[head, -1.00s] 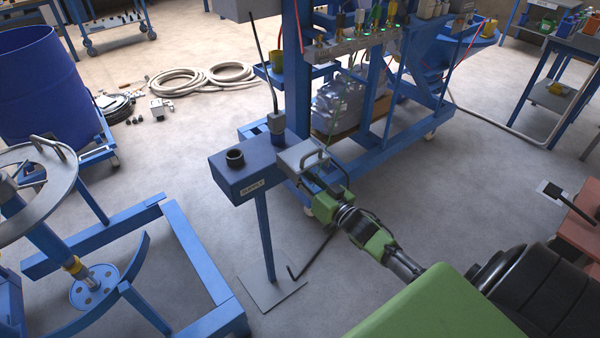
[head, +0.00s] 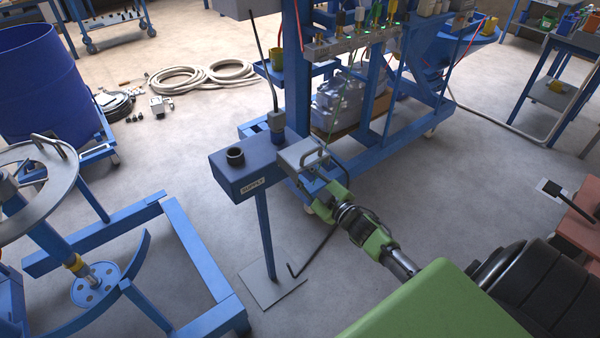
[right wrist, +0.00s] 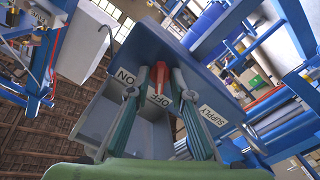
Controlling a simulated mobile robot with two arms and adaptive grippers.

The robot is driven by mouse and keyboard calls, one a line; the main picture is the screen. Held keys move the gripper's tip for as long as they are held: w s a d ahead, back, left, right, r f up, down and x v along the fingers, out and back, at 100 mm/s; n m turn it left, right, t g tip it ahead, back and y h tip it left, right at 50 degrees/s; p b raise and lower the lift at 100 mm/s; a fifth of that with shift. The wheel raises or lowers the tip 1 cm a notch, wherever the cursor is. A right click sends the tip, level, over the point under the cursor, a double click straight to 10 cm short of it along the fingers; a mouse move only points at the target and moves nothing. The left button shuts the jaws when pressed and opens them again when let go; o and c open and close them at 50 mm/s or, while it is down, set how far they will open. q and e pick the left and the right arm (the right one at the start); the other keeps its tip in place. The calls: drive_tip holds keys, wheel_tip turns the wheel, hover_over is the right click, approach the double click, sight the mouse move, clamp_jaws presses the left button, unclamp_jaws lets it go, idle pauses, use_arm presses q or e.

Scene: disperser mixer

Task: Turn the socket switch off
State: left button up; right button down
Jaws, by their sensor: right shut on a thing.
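The blue supply box (head: 228,176) stands on a post in the head view, with a grey housing (head: 299,156) and a bail handle on its right side. My right gripper (head: 328,203) is at that right side; its fingertips are partly hidden there. In the right wrist view my right gripper (right wrist: 161,80) has its fingers closed together on the red switch lever (right wrist: 161,72), beside the ON label (right wrist: 126,77) and the OFF label (right wrist: 158,97). The fingers hide most of the lever, so its exact position is unclear. My left gripper is not in view.
A blue frame rack (head: 375,140) with cables stands right behind the box. A bent black rod (head: 310,258) is near the post's foot plate (head: 262,292).

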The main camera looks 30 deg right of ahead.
drive_tip(key=shift+n, duration=0.5)
drive_tip(key=c, duration=2.2)
unclamp_jaws()
drive_tip(key=shift+o, duration=0.2)
drive_tip(key=s+d, duration=0.1)
drive_tip(key=s, duration=1.1)
drive_tip(key=shift+f, duration=0.1)
